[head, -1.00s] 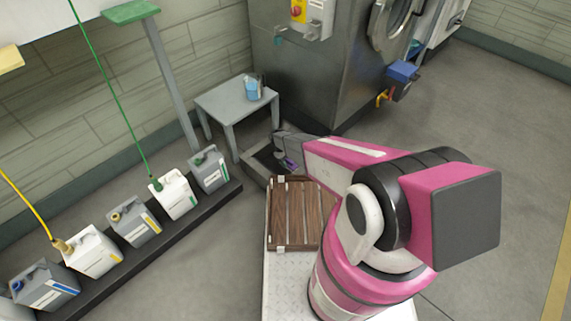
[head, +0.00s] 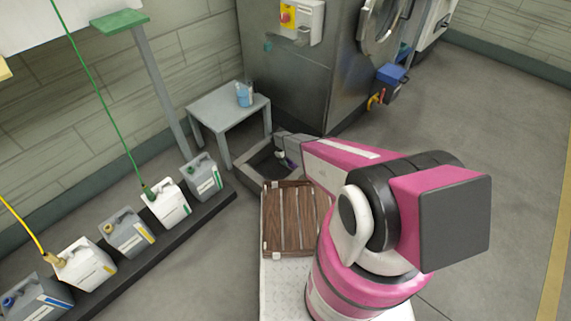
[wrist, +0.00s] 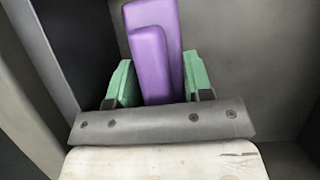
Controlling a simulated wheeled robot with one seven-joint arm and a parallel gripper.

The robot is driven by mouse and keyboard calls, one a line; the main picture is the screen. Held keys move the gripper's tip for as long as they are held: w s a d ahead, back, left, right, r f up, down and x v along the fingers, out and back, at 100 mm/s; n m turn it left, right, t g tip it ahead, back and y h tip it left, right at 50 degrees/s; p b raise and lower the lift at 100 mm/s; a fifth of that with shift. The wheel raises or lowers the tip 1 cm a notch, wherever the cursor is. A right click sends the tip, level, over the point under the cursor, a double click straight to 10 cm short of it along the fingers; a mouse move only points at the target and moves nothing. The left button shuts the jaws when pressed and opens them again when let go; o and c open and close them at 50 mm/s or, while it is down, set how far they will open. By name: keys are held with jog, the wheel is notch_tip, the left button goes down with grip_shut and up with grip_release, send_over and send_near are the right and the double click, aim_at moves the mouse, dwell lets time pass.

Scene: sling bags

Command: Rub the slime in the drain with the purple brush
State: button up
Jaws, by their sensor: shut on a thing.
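The purple brush (wrist: 150,62) is held between the green fingers of my gripper (wrist: 160,85) in the wrist view. Its far end points away from the palm, and its bristles do not show. In the head view my gripper (head: 284,153) reaches down at the drain (head: 252,178), a dark sunken pit with a grey rim beside the small table. Only a small bit of purple shows there. I cannot make out the slime in either view, nor whether the brush touches anything. Grey walls surround the brush in the wrist view.
A grey table (head: 226,106) with a blue cup (head: 244,94) stands behind the drain. A steel machine (head: 300,75) is close on the right. Several jugs (head: 165,203) line a dark strip at left. A wooden slatted rack (head: 290,220) lies in front. Open floor is at right.

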jog(key=shift+d+r, duration=0.1)
jog(key=shift+r, duration=0.1)
jog(key=shift+r, duration=2.9)
jog(key=shift+r, duration=1.5)
